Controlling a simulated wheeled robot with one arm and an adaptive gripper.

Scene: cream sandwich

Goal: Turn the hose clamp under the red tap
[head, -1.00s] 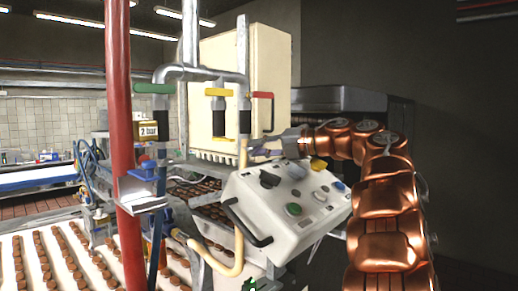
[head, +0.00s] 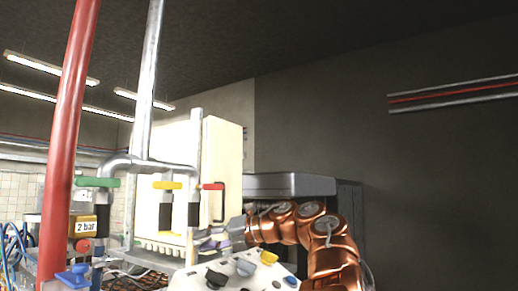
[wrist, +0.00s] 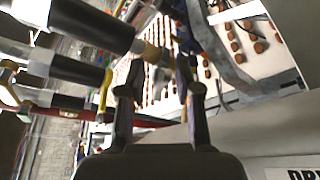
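The red tap (head: 212,186) sits on the right-hand pipe in the head view, with a black sleeve (head: 193,214) below it. The wrist view shows a black sleeve (wrist: 92,24) ending in a tan hose end (wrist: 150,50), just beyond my fingertips. The clamp is too small and cluttered to make out clearly there. My gripper (head: 208,240) is beside the lower end of the pipe in the head view. In the wrist view my gripper (wrist: 160,78) has its two dark fingers apart. Contact with the hose cannot be told.
The yellow tap (head: 167,185) and green tap (head: 97,182) are on pipes to the left. A white control panel (head: 225,277) with knobs lies just below my gripper. A cream cabinet (head: 222,160) stands behind. A red pipe (head: 66,150) rises at the left.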

